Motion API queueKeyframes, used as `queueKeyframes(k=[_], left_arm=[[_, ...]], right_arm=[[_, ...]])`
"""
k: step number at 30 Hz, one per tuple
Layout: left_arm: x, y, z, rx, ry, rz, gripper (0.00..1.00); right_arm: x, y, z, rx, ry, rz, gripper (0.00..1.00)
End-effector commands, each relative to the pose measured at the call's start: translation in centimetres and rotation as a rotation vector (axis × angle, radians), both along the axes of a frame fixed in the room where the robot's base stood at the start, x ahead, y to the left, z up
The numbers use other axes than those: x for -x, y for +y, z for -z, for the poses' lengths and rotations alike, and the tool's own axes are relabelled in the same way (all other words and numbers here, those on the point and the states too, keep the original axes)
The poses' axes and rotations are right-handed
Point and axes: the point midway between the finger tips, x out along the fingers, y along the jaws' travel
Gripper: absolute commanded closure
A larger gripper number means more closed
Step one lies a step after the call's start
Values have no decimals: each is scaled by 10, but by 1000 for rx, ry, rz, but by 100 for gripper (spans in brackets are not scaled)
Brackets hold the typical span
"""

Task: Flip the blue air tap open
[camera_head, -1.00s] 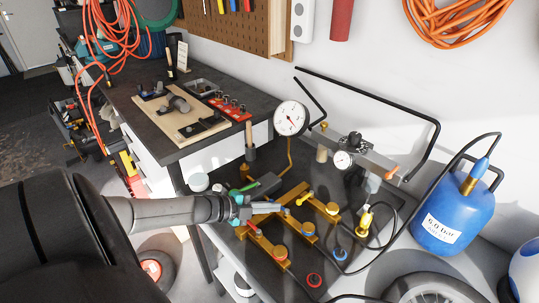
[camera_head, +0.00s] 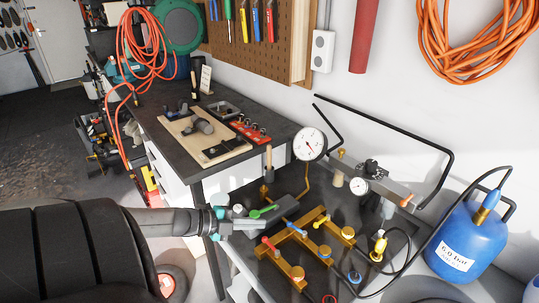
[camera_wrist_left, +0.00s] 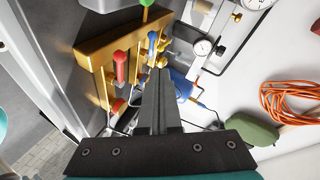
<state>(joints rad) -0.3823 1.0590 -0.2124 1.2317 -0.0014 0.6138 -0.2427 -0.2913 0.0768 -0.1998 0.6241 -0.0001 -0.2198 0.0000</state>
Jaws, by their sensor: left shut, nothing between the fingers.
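My left gripper (camera_head: 258,225) is shut and empty, at the manifold's left side near the green and red taps, apart from the blue tap. In the left wrist view the shut fingers (camera_wrist_left: 158,75) point toward the taps, with the red lever (camera_wrist_left: 120,66) to their left. My right gripper is not in view.
A white pressure gauge (camera_head: 309,144) stands behind the manifold. A blue air tank (camera_head: 462,230) with a black hose is at the right. A black bent rail (camera_head: 390,128) runs behind. A second bench (camera_head: 160,125) with a tool board is at the back left.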

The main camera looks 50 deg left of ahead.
Motion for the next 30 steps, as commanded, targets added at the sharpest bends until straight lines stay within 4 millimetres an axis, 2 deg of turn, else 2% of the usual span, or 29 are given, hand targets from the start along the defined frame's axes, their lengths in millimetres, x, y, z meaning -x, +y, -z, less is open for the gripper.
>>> queueKeyframes(k=[8, 16, 30], left_arm=[[13, 12, -8, -1, 0, 0, 100], [13, 13, -8, -1, -1, -1, 100], [13, 12, -8, -1, 0, 0, 100]], right_arm=[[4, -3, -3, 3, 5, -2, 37], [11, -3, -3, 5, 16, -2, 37], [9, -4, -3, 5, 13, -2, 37]])
